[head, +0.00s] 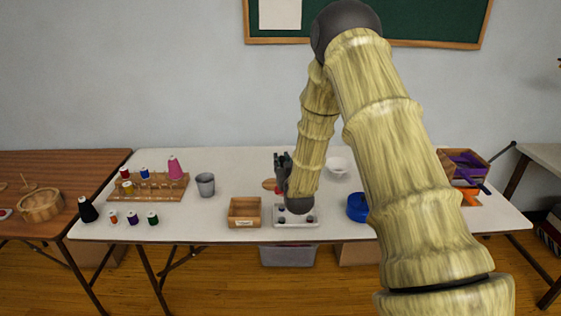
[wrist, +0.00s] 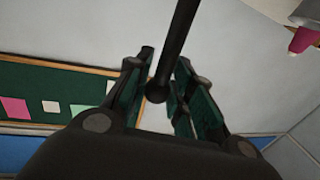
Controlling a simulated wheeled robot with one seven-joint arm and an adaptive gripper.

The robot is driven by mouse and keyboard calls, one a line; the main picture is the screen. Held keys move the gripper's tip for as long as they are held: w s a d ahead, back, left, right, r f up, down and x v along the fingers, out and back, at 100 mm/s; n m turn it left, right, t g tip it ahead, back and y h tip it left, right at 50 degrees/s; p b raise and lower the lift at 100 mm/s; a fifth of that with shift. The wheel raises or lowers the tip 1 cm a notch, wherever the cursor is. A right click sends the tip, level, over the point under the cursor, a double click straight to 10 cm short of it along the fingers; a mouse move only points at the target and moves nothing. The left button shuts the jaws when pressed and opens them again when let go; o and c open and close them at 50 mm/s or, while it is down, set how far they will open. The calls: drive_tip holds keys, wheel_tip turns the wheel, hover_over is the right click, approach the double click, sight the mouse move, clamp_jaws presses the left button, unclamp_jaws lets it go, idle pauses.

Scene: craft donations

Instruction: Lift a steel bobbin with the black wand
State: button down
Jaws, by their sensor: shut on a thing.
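My gripper (head: 282,168) is above the white table, over the area near a small white tray, with the arm bent down beside it. In the wrist view my gripper (wrist: 160,95) is shut on the black wand (wrist: 178,45), a thin dark rod with a rounded end between the fingers. The wand's far end runs out of the picture. In the head view the wand cannot be told from the dark gripper. The white tray (head: 297,224) holds several small dark round pieces, possibly bobbins; they are too small to tell if steel. My arm hides part of the tray.
A wooden box (head: 244,222) stands left of the tray, a grey cup (head: 205,184) and a thread rack (head: 150,193) farther left. A white bowl (head: 337,166) is behind, and a blue round thing (head: 357,207) to the right. Spools line the left front edge.

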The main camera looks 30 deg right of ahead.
drive_tip(key=shift+f+b, duration=1.8)
drive_tip(key=shift+f, duration=1.5)
drive_tip(key=shift+r, duration=0.15)
drive_tip(key=shift+r+p, duration=1.9)
drive_tip(key=shift+r, duration=1.55)
drive_tip(key=shift+f, duration=0.1)
